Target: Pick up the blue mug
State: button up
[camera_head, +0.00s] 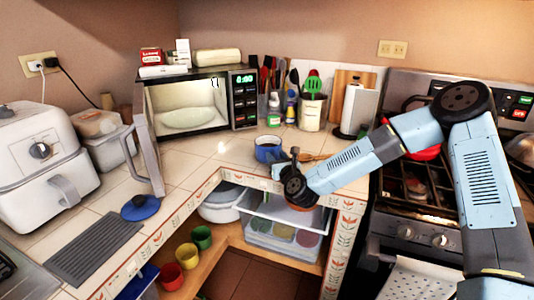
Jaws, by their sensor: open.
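The blue mug (267,151) stands on the tiled counter near its inner corner, right of the microwave. Its dark inside shows at the top. My arm reaches in from the right, and my gripper (279,170) is at the counter edge, just in front of the mug and slightly to its right in the picture. My gripper is open, with nothing seen in it. The fingertips are small and partly hidden by my wrist, so I cannot tell whether they touch the mug.
An open microwave (187,108) holds a plate, its door (143,150) swung out over the counter. Utensil holders (312,113) and a paper towel roll (357,108) stand behind the mug. A wooden spoon (315,156) lies right of it. Below are open shelves with containers (285,235).

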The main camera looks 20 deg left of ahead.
jog(key=shift+w+a, duration=0.1)
jog(key=shift+w, duration=0.05)
grip_shut()
dwell(0.6)
